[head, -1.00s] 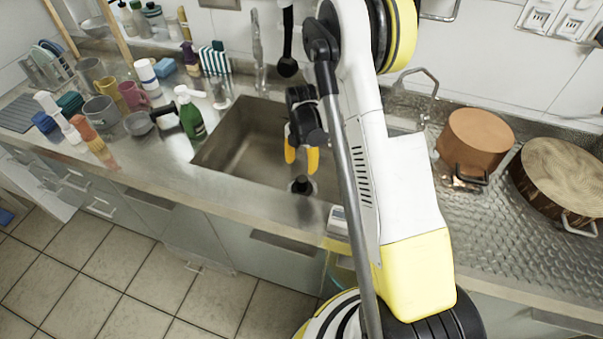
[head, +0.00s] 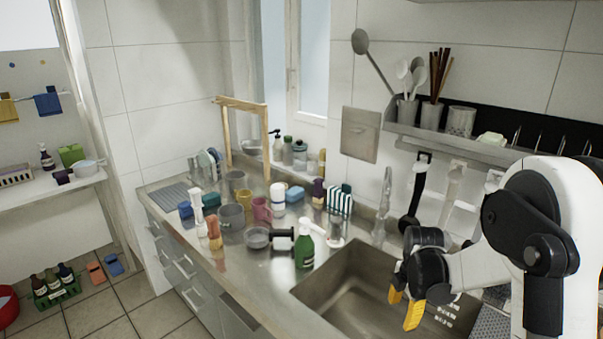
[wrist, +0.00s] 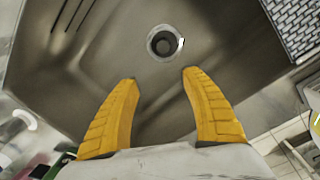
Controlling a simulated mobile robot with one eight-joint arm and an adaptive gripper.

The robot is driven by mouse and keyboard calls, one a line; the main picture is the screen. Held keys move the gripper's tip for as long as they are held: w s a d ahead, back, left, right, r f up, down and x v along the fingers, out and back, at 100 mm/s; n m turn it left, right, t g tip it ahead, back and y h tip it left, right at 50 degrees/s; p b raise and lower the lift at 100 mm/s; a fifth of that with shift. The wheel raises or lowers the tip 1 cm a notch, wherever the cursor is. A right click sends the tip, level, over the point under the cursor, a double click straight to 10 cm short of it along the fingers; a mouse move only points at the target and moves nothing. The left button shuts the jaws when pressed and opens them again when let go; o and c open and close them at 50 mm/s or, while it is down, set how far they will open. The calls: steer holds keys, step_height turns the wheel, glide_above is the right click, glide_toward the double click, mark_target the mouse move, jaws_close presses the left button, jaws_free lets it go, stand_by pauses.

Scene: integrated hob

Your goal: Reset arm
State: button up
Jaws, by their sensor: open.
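My gripper (head: 404,312) hangs above the sink (head: 345,283) at the right of the head view, its yellow fingers pointing down. In the wrist view the two fingers (wrist: 157,82) stand apart with nothing between them. Beyond them lies the bare sink floor with its round drain (wrist: 164,42). My white and black arm fills the right side of the head view and hides part of the counter there.
A green bottle (head: 304,249) stands left of the sink, with a grey pan (head: 258,238), mugs and several other items crowding the counter. A black ladle (head: 412,205) hangs on the wall behind my gripper. Free floor (head: 125,300) lies at lower left.

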steer(key=s+a+r+m+t, duration=0.1)
steer(key=s+a+r+m, duration=0.3)
steer(key=r, duration=0.3)
steer(key=s+a+r+m+t, duration=0.1)
steer(key=s+r+m+t, duration=0.1)
steer(key=s+r+m, duration=0.45)
steer(key=s+a+r+m+t, duration=0.3)
steer(key=s+a+r+m, duration=0.1)
steer(key=s+m, duration=0.5)
steer(key=shift+s+a+r+m, duration=0.2)
steer(key=shift+s+r+m, duration=0.15)
steer(key=shift+s+r, duration=0.4)
steer(key=shift+w+d, duration=0.1)
